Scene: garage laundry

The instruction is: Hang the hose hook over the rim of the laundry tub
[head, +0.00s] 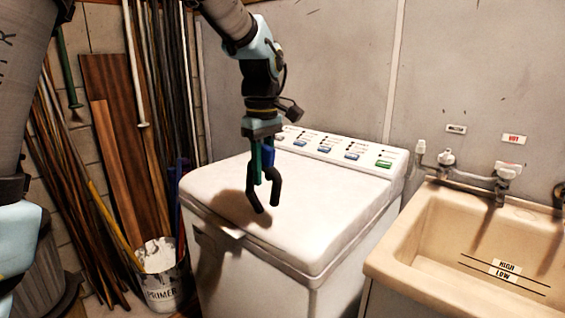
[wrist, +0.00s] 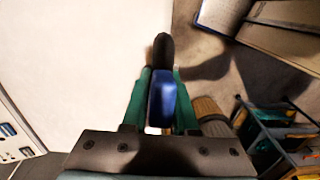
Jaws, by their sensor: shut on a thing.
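My gripper (head: 262,170) is shut on the hose hook (head: 274,190), a dark U-shaped hook with a blue grip part. It holds the hook in the air above the washer lid, with the open ends pointing down. In the wrist view the blue part of the hook (wrist: 162,100) sits between my green fingers, and a dark end sticks out beyond them. The laundry tub (head: 405,235) is beige and stands at the right in the head view. Its near rim is to the right of the hook and apart from it. The tub's right side is cut off by the frame.
The white washer (head: 330,235) with a control panel (head: 340,150) stands left of the tub. Taps (head: 470,170) sit at the tub's back. A primer bucket (head: 162,285) and several leaning boards and poles stand at the left.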

